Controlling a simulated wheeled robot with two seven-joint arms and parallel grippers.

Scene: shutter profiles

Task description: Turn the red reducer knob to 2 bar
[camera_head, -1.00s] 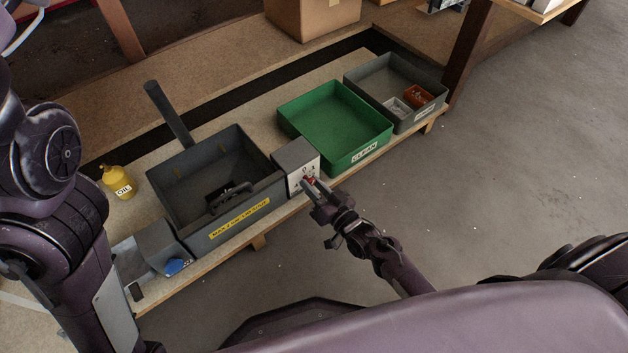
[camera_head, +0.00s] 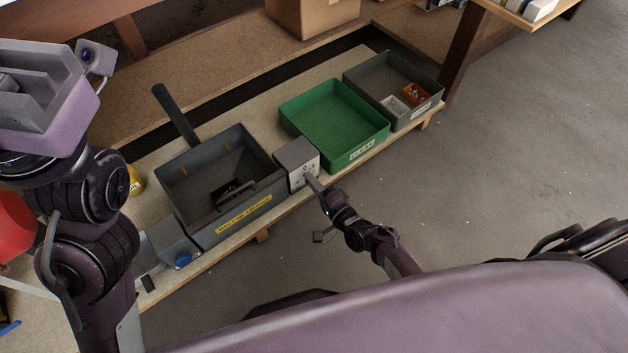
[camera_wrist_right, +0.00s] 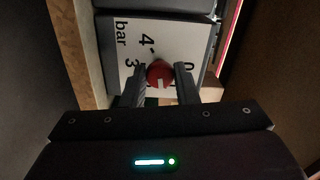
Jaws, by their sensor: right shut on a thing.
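The red reducer knob (camera_wrist_right: 159,73) sits on a light dial plate (camera_wrist_right: 170,38) in the right wrist view. Its white mark points toward the bottom of that picture. The figures 4, 3 and 0 and the word "bar" show beside it; no 2 is visible. My right gripper (camera_wrist_right: 160,84) is shut on the knob, one finger on each side. In the head view, my right gripper (camera_head: 315,185) reaches the pale face of the small grey box (camera_head: 297,154); the knob is hidden there. My left arm stands at the left, without its fingers showing.
A large grey bin (camera_head: 240,213) with a yellow label stands left of the box. A green tray (camera_head: 345,151) and a grey tray (camera_head: 419,115) stand to its right. A yellow bottle (camera_head: 135,181) is partly behind my left arm. The floor in front is open.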

